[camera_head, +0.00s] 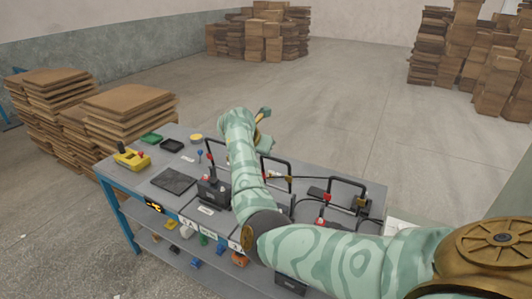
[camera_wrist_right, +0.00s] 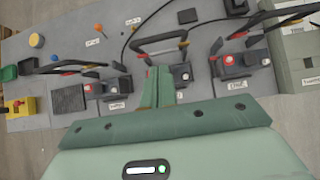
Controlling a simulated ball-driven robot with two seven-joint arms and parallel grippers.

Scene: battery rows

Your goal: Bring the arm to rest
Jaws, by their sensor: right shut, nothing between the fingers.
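My right arm, pale green with wavy patterns, reaches from the lower right across the table (camera_head: 145,178) in the head view. Its gripper (camera_wrist_right: 159,72) is shut and empty in the right wrist view, its green fingers together above the bench. Black batteries with carry handles and red and grey tops stand in a row; one battery (camera_head: 213,191) is left of my arm, and another (camera_wrist_right: 180,76) is just beyond the fingertips. A further battery (camera_wrist_right: 240,64) is to the right. My arm hides part of the row in the head view. My left gripper is not in view.
A yellow box (camera_head: 131,158), a black mat (camera_head: 174,180) and small trays sit at the table's left. A black cable crosses the tabletop. The lower shelf (camera_head: 160,247) holds small coloured items. Stacked boards (camera_head: 130,112) stand behind left; the floor (camera_head: 330,100) beyond is open.

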